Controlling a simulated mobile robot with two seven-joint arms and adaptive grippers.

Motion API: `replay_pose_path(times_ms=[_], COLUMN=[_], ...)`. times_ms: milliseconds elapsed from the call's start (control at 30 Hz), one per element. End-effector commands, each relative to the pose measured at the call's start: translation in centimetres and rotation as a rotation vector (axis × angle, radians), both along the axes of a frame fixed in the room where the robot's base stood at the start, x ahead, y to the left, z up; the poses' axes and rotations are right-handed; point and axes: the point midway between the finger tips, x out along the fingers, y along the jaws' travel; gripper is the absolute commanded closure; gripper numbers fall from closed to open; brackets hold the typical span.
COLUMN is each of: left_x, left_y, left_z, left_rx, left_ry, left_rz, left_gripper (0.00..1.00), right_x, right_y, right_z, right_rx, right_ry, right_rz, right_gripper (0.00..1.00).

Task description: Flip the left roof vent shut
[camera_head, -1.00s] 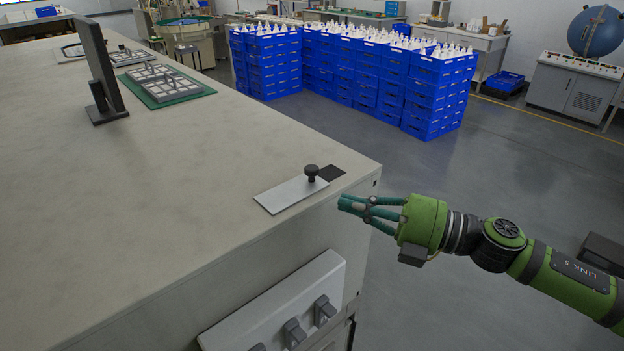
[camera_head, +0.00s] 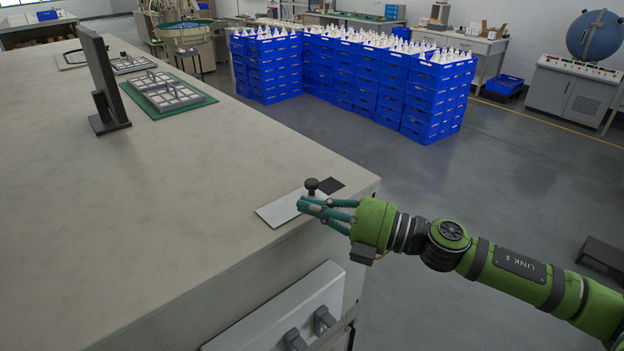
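A flat pale plate with a black knob (camera_head: 311,184) lies on the grey roof near its right front corner and looks like a vent cover. The plate (camera_head: 275,212) leaves a dark square opening (camera_head: 332,185) showing at its far right end. My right gripper (camera_head: 302,204) reaches in from the right with its teal fingertips together and nothing seen between them. Its tips are in front of the knob and hide part of the plate. I cannot tell whether they touch it. My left gripper is not in view.
On the roof at the left stand a dark upright panel (camera_head: 103,85) and a green board with grey trays (camera_head: 170,94). A switch panel (camera_head: 290,310) is on the front side below the edge. Stacked blue crates (camera_head: 340,75) stand beyond on the floor. The middle roof is clear.

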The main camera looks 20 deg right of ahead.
Motion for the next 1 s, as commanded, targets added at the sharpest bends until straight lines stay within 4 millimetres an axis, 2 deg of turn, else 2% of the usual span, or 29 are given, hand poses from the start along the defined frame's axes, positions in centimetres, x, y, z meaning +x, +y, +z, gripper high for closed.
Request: replay_pose_path(times_ms=[33,167,200,233,400,567,900,1000], left_x=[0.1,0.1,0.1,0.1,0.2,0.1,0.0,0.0], left_y=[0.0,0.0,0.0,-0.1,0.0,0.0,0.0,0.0], left_z=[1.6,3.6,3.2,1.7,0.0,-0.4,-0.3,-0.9], left_rx=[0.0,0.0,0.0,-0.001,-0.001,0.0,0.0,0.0], left_ry=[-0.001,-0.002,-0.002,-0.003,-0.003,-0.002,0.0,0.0], left_rz=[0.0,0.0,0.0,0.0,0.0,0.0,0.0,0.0], left_gripper=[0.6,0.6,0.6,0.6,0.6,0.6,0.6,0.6], right_x=[0.4,1.8,2.2,2.5,3.3,3.7,3.8,4.1], right_y=[0.6,2.1,2.2,1.4,-0.4,-1.2,-1.3,-2.2], right_z=[1.0,1.1,0.5,-0.6,-0.9,-0.7,-0.6,-0.9], right_rx=[0.003,0.004,0.0,-0.005,-0.003,-0.003,-0.001,-0.004], right_ry=[-0.003,-0.001,-0.002,-0.002,-0.002,0.0,0.0,-0.001], right_rz=[0.003,0.003,0.002,-0.003,0.0,0.001,0.002,-0.002], right_gripper=[1.0,1.0,1.0,1.0,1.0,1.0,1.0,1.0])
